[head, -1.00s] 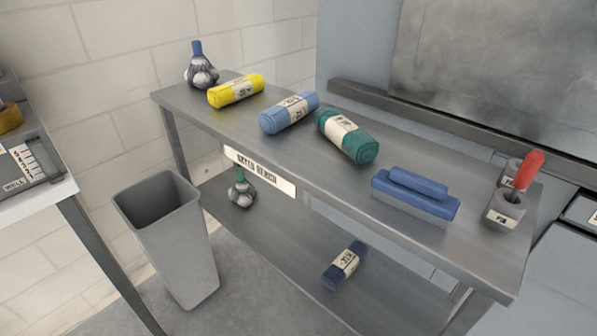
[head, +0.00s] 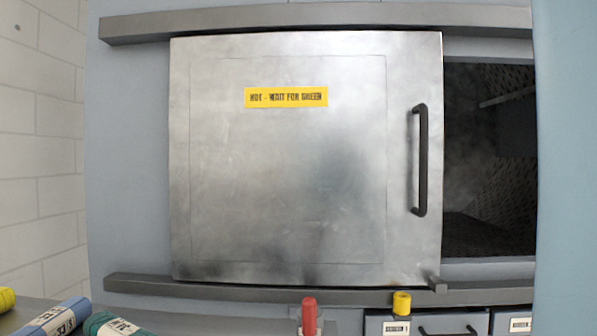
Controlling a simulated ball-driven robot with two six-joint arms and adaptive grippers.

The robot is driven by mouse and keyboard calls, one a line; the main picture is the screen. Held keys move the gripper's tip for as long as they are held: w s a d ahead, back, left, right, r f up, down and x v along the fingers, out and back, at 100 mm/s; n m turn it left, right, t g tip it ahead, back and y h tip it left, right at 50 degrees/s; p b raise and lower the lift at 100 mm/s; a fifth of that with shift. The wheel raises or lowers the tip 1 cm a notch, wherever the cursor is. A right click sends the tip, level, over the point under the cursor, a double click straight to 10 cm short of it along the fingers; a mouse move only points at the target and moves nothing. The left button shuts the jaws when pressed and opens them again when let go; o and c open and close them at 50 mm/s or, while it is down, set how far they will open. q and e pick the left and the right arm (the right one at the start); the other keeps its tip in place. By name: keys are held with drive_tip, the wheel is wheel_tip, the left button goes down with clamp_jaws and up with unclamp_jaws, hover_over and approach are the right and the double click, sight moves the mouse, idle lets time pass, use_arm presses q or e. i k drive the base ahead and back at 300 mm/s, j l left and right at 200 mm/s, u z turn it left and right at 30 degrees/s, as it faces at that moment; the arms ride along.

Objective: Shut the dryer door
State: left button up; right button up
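The dryer door (head: 280,190) is a large brushed metal panel with a yellow label reading "HOT - WAIT FOR GREEN" (head: 286,97). It sits between an upper rail (head: 315,16) and a lower rail (head: 150,284). A black vertical handle (head: 421,160) is on its right side. To the right of the door's edge, the dark dryer opening (head: 488,150) shows, with haze and a perforated inner wall, so the door stands partly open. Neither of my grippers shows in the head view.
Below the door, the bench edge holds a yellow roll (head: 6,299), a blue roll (head: 58,318), a green roll (head: 112,325) and a red-handled tool (head: 309,314). A small yellow object (head: 402,302) and labelled drawers (head: 450,323) are at lower right.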

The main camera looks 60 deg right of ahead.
sight(308, 158)
drive_tip(key=z, duration=1.8)
